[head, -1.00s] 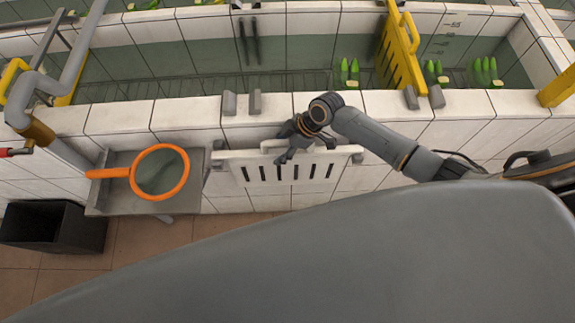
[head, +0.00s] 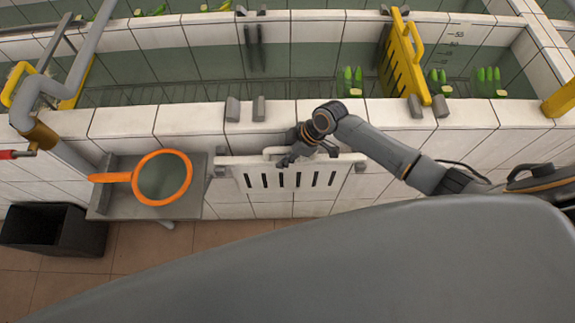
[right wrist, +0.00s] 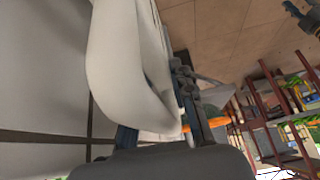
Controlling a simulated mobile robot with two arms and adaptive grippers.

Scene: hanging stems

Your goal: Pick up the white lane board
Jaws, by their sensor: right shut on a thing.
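The white lane board (head: 240,180) has a row of dark slots and a raised handle on its top edge. It hangs upright against the outer face of the tiled tank wall, between grey brackets. My right gripper (head: 292,158) comes in from the right and is shut on the handle. In the right wrist view the pale handle loop (right wrist: 115,70) runs down between the fingers (right wrist: 160,128), and the hand hides part of it. My left gripper is not in the head view; a dark shape at the top right of the wrist view may be part of it.
An orange-rimmed net (head: 162,152) lies on a grey shelf (head: 112,208) left of the board. A black bin (head: 80,230) stands on the floor. A yellow slotted board (head: 398,70) sits in the tank above. Grey pipes rise at left.

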